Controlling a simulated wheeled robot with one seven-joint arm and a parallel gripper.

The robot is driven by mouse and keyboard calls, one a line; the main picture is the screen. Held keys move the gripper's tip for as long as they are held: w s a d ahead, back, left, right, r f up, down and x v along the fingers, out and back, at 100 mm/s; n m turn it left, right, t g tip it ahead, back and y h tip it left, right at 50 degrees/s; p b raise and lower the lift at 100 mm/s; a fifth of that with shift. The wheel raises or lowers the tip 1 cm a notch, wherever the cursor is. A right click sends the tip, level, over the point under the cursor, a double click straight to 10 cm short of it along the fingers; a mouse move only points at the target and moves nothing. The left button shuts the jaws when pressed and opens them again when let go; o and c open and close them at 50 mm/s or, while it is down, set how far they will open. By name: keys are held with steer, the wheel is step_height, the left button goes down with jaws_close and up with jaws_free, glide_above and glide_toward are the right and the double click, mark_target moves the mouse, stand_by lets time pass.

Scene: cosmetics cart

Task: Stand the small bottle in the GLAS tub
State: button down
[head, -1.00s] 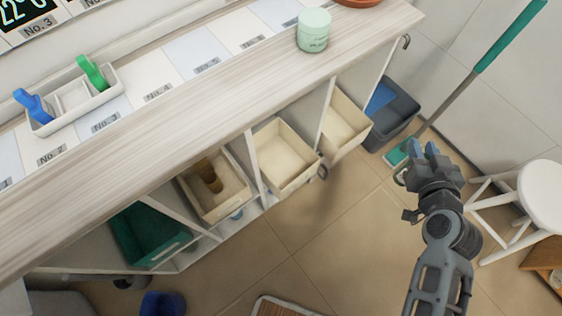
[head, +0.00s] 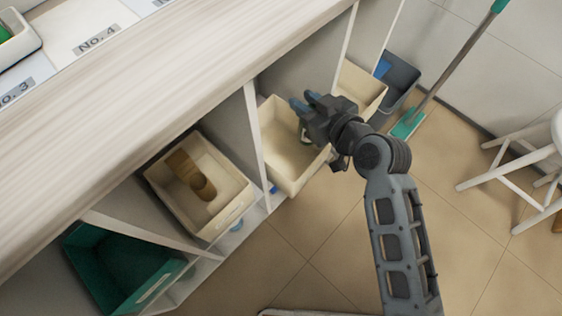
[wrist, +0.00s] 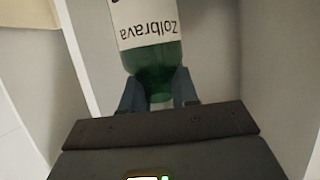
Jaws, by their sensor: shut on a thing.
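My gripper (head: 305,101) is shut on a green bottle, above the mouth of an empty cream tub (head: 318,165) in the head view. The bottle (wrist: 155,55) shows in the wrist view with a white label reading "Zolbrava", upside down in the picture. The fingers (wrist: 160,90) grip its narrow end. No tub lettering is readable, so I cannot tell which tub is GLAS. Another cream tub (head: 231,211), to the left, holds a brown bottle-like thing (head: 190,175).
A teal crate (head: 150,292) is at lower left, and another cream tub (head: 366,88) and a dark bin (head: 405,76) at right. White shelf dividers (head: 254,125) separate the bays beneath the wooden counter (head: 180,85). A broom (head: 452,70) and white stool (head: 520,170) stand right; floor between is clear.

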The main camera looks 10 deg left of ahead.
steer(key=a+f+n+g+y+b, duration=0.1)
steer(key=a+f+b, duration=0.2)
steer(key=f, duration=0.7)
steer(key=shift+s+a+f+b, duration=0.3)
steer(key=shift+a+b, duration=0.05)
steer(key=shift+b, duration=0.6)
steer(key=shift+f+b, duration=0.35)
steer(key=shift+b, duration=0.1)
steer(key=shift+f+b, duration=0.3)
steer(key=c, duration=0.9)
jaws_free()
steer(key=shift+o, duration=0.2)
steer(key=shift+r, duration=0.2)
